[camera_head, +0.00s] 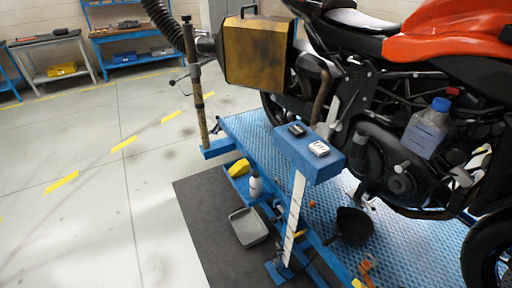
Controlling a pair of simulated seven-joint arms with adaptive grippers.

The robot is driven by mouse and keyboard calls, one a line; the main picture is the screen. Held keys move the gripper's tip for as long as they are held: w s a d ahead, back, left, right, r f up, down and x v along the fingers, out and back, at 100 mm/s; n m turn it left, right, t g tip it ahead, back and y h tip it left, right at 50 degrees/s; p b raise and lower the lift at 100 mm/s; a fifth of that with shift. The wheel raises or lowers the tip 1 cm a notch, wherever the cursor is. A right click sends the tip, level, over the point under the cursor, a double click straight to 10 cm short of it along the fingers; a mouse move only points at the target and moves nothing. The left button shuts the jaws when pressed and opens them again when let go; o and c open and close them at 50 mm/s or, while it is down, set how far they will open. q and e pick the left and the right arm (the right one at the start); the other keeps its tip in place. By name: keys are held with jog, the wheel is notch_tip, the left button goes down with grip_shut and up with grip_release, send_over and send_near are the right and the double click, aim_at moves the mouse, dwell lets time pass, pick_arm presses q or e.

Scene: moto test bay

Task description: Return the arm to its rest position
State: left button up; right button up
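Neither of my grippers nor any part of my arms shows in the head view, so their pose and what they may hold cannot be seen. An orange and black motorcycle (455,30) stands on a blue lift platform (405,262). A translucent bottle with a blue cap (425,130) is in front of the engine; I cannot tell what supports it. A blue stand (300,158) in the middle carries a small dark item (297,130) and a small grey device with a light face (319,149).
A brown-yellow box (257,52) with a black hose is at the top. A grey tray (248,227) lies on the dark mat (200,222). A white bottle (255,185) and black funnel-like pan (352,226) are low down. The left floor is clear; shelves stand behind.

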notch_tip(320, 180, up, 2)
jog(key=s+d+r+m+h, duration=0.1)
jog(key=s+d, duration=0.2)
jog(key=s+a+f+m+g+y, duration=0.1)
jog(key=s+a+f, duration=0.15)
jog(key=f, duration=1.35)
jog(key=s+a+f+g+y, duration=0.1)
jog(key=a+f+g+y, duration=0.15)
jog(key=f, duration=1.45)
jog(key=s+f+m+g, duration=0.2)
jog(key=s+f, duration=1.7)
jog(key=s, duration=0.2)
jog(key=shift+a+m+y, duration=0.3)
jog(key=shift+m+y, duration=0.1)
jog(key=shift+y, duration=0.05)
jog(key=shift+f, duration=0.1)
